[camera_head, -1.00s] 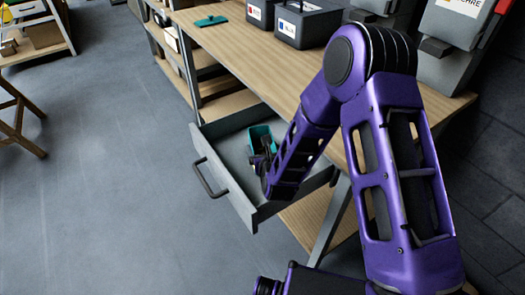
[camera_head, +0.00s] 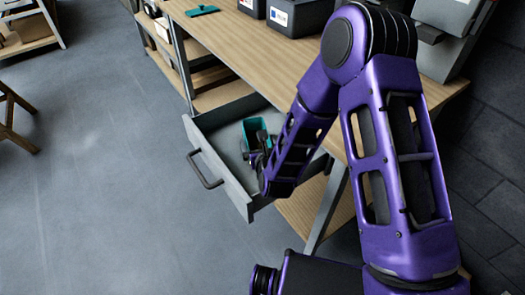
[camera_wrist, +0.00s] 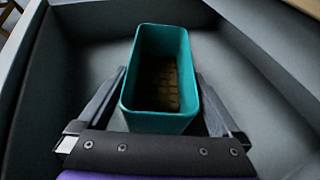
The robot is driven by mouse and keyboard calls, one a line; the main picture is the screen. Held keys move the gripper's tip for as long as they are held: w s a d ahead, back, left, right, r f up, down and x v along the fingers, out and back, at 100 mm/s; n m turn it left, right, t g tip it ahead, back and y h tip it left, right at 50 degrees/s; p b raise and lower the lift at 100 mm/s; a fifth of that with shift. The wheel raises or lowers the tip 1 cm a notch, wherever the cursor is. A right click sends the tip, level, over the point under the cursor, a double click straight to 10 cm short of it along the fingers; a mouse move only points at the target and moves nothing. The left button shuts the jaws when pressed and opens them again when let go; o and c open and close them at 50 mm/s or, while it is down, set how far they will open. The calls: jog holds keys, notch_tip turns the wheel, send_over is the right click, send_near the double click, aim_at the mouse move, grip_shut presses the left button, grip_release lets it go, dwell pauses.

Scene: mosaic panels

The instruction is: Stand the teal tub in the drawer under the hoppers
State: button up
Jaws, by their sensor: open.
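The teal tub (camera_wrist: 184,48) stands upright inside the open grey drawer (camera_wrist: 265,60), with brownish contents at its bottom. The tub also shows in the head view (camera_head: 250,125), partly hidden by my arm, and the drawer's front (camera_head: 222,178) is pulled out from under the bench. My gripper (camera_wrist: 160,74) is open, low in the drawer, with one finger on each side of the tub. Whether either finger touches the tub cannot be told. In the head view my forearm hides most of the gripper.
The wooden bench top (camera_head: 235,55) lies above the drawer. Dark boxes (camera_head: 298,14) and a flat teal tool (camera_head: 202,11) rest on it. The drawer has a dark handle (camera_head: 205,170) and raised walls around the gripper. Open floor (camera_head: 100,190) lies to the left.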

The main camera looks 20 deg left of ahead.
jog(key=v, duration=0.9)
jog(key=shift+s+d, duration=0.1)
